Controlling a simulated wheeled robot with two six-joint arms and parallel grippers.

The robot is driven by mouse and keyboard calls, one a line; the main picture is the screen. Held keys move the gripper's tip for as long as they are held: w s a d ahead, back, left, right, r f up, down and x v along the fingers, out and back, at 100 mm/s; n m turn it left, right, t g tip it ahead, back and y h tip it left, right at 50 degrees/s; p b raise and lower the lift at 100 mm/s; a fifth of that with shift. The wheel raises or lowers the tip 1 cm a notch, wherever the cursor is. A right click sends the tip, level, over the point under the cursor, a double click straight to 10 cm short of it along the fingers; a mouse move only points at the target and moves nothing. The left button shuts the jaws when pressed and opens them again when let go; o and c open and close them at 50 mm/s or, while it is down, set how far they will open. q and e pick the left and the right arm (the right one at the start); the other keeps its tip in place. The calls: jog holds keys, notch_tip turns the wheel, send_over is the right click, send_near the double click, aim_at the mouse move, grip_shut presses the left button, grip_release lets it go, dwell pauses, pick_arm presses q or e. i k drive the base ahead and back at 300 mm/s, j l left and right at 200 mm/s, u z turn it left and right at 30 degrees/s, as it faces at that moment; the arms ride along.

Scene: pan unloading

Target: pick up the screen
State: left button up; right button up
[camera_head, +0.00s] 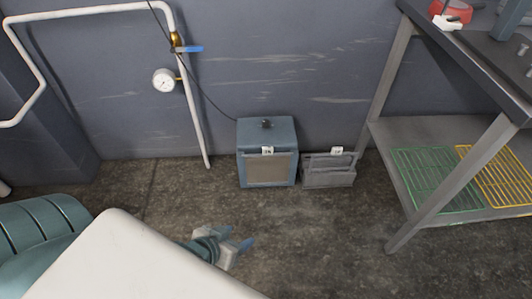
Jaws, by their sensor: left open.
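No thing is plainly marked as the screen, and I cannot tell which one it is. A green wire grid (436,180) and a yellow wire grid (497,176) lie side by side on the table's lower shelf at the right. A blue-grey box (267,134) on the floor by the wall has a beige front panel (268,171). My left gripper (236,240) is low in the picture, in front of the box and apart from it. Its two blue-tipped fingers are open, with nothing seen between them. My right gripper is out of view.
A grey metal table (398,131) stands at the right, its legs flanking the lower shelf. A low grey rack (329,178) stands beside the box. White pipes with a gauge (164,80) run along the wall. The floor (330,230) between gripper and table is clear.

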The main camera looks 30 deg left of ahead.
aim_at(268, 167)
jog(key=i+j+z, duration=0.25)
jog(key=j, duration=0.5)
jog(key=j+z, duration=0.2)
jog(key=j, duration=0.55)
jog(key=j+z, duration=0.25)
jog(key=j, duration=0.55)
jog(key=i, duration=0.05)
